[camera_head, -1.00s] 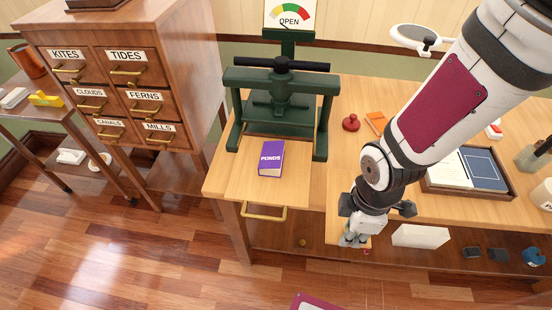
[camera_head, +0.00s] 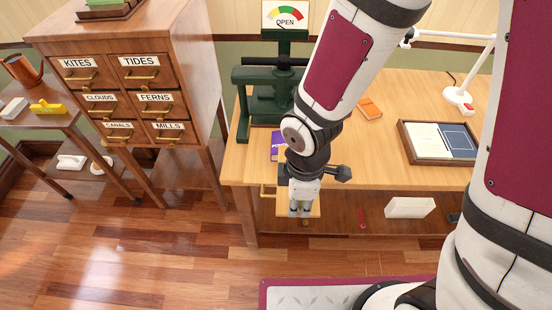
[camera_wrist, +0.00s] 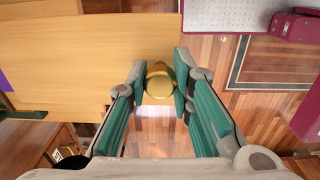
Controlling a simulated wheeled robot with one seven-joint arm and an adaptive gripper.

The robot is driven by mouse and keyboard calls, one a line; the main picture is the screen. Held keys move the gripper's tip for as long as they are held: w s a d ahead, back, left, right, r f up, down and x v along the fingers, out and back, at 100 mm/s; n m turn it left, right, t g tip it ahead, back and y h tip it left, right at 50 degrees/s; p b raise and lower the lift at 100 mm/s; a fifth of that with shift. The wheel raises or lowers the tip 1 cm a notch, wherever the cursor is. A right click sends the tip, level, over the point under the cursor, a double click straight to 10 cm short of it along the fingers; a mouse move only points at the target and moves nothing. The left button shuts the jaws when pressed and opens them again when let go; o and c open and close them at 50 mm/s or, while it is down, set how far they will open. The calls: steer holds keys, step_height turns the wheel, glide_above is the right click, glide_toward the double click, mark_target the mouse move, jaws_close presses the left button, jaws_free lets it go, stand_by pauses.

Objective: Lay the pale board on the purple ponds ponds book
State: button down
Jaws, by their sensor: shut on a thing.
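The pale board (camera_head: 283,208) hangs at my gripper (camera_head: 301,211), in front of the table edge. In the wrist view the teal fingers of my gripper (camera_wrist: 157,85) are shut on the board's round brass knob (camera_wrist: 158,82). The board's outline is hard to tell from the wood behind it. Only a purple sliver (camera_wrist: 3,82) shows at the wrist view's left edge.
The table (camera_head: 375,165) holds an orange item (camera_head: 369,108), a framed tray (camera_head: 403,145) and a white lamp (camera_head: 458,97). A drawer cabinet (camera_head: 190,60) stands left. A white block (camera_head: 409,207) sits below the tabletop.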

mark_target(281, 156)
steer(key=shift+w+a+f+b, duration=0.1)
steer(key=shift+w+f+b, duration=0.1)
steer(key=shift+w+b, duration=0.25)
steer(key=w+a, duration=0.1)
steer(key=w, duration=0.3)
steer(key=w+a, duration=0.1)
steer(key=w, duration=0.3)
steer(key=w+a+f+p, duration=0.1)
steer(key=w, duration=0.3)
steer(key=shift+w+a, duration=0.25)
steer(key=shift+a, duration=0.05)
steer(key=shift+f+p, duration=0.3)
steer(key=shift+f, duration=1.4)
steer(key=c, duration=1.4)
jaws_free()
steer(key=shift+f, duration=0.1)
